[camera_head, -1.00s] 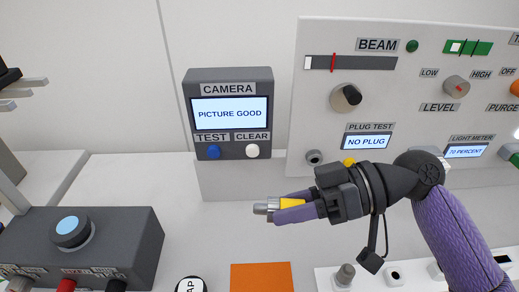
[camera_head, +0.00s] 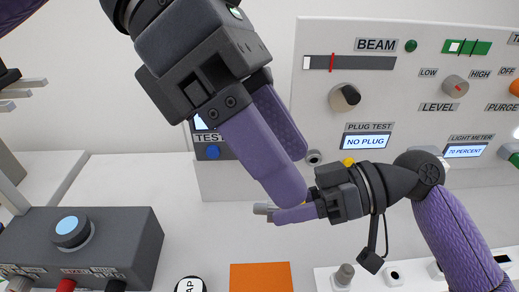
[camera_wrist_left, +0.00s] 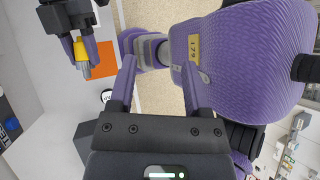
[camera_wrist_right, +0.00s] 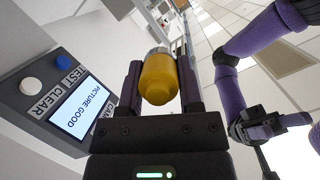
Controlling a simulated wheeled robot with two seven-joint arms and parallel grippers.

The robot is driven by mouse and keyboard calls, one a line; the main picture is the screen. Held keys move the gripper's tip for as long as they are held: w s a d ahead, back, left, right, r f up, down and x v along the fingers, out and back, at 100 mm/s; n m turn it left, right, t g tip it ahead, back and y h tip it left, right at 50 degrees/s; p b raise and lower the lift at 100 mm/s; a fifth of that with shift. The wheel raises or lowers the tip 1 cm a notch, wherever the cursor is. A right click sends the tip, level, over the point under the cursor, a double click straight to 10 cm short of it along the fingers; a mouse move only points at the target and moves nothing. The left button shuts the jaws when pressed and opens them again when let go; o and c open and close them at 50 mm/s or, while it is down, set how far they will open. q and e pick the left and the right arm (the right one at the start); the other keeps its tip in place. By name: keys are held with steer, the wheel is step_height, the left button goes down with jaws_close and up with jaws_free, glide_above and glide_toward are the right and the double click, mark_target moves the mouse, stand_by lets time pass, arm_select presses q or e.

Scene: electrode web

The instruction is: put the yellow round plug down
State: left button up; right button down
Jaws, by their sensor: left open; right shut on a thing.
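The yellow round plug (camera_wrist_right: 158,78) is held between the fingers of my right gripper (camera_wrist_right: 158,90), with its metal end pointing away from the palm. In the head view my right gripper (camera_head: 290,212) is in front of the panel, and the plug's metal tip (camera_head: 262,208) shows while its yellow body is mostly hidden. The left wrist view also shows the yellow plug (camera_wrist_left: 81,53) in the right gripper. My left gripper (camera_head: 285,165) is open and empty, large in the head view, above and left of the right gripper. Its fingers also show in the left wrist view (camera_wrist_left: 158,88).
An orange mat (camera_head: 261,278) lies on the white bench, below the right gripper in the picture. A grey button box (camera_head: 130,240) stands left. The plug test panel (camera_head: 400,110) with a NO PLUG screen stands behind. A socket strip (camera_head: 410,280) lies front right.

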mark_target(262, 205)
arm_select(q)
steer(key=w+f+t+y, duration=0.2)
steer(key=f, duration=0.3)
steer(key=w+f+t+y, duration=0.2)
steer(key=w+f+t, duration=0.1)
steer(key=f, duration=0.3)
steer(key=w+f+t+y, duration=0.2)
steer(key=w+f, duration=0.1)
steer(key=f, duration=0.2)
steer(key=shift+w+a+f+t, duration=0.2)
steer(key=shift+a+f+t, duration=0.1)
steer(key=shift+t, duration=0.1)
